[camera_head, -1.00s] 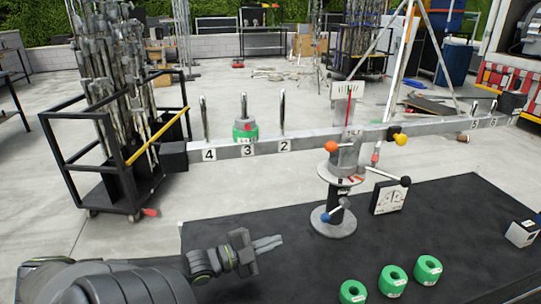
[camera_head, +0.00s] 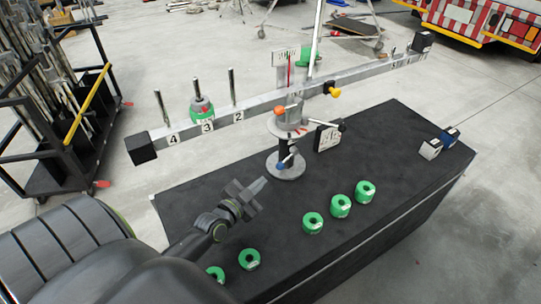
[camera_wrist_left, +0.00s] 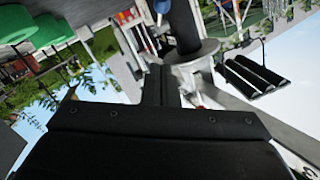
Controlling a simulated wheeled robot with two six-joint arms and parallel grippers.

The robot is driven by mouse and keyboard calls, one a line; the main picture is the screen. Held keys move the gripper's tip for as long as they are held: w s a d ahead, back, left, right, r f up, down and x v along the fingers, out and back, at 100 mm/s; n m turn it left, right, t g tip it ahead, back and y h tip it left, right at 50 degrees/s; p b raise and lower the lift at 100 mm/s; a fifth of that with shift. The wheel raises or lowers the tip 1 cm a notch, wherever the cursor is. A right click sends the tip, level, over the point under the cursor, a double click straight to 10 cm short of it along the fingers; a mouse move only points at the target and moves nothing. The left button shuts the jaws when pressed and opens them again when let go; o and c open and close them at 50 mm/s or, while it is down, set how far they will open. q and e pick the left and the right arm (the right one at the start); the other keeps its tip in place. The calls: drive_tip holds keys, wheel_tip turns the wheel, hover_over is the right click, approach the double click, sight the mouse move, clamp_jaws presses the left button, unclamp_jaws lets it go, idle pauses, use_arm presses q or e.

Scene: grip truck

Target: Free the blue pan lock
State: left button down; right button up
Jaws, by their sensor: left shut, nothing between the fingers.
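The blue pan lock (camera_head: 287,162) is a small blue-tipped lever low on the balance stand's post, just above the round grey base (camera_head: 287,174). My left gripper (camera_head: 262,184) is shut and empty, at the lower left of that base, with its tips pointing toward it. A small gap shows between the tips and the base in the head view. In the left wrist view the dark shut fingers (camera_wrist_left: 158,88) point toward a pale round disc with a dark post. My right gripper is not in view.
The stand carries a long grey beam (camera_head: 220,121) with pegs, an orange knob (camera_head: 280,111) and a yellow knob (camera_head: 334,91). Several green ring weights (camera_head: 313,223) lie on the black table (camera_head: 375,150). A gauge plate (camera_head: 327,136) stands right of the base.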

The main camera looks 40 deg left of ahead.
use_arm(q)
drive_tip(key=b, duration=0.1)
approach(286, 160)
drive_tip(key=w+d+r, duration=0.1)
drive_tip(key=w+r, duration=0.1)
drive_tip(key=w, duration=0.1)
drive_tip(key=shift+w+a+f+b, duration=0.25)
drive_tip(key=shift+w+f+b, duration=0.45)
drive_tip(key=shift+b, duration=0.3)
drive_tip(key=shift+w+a+f+b, duration=0.2)
drive_tip(key=shift+w+f+b, duration=0.5)
drive_tip(key=shift+b, duration=0.25)
drive_tip(key=shift+r, duration=0.15)
drive_tip(key=shift+w+f+b, duration=0.15)
drive_tip(key=shift+f+b, duration=0.35)
drive_tip(key=shift+b, duration=0.05)
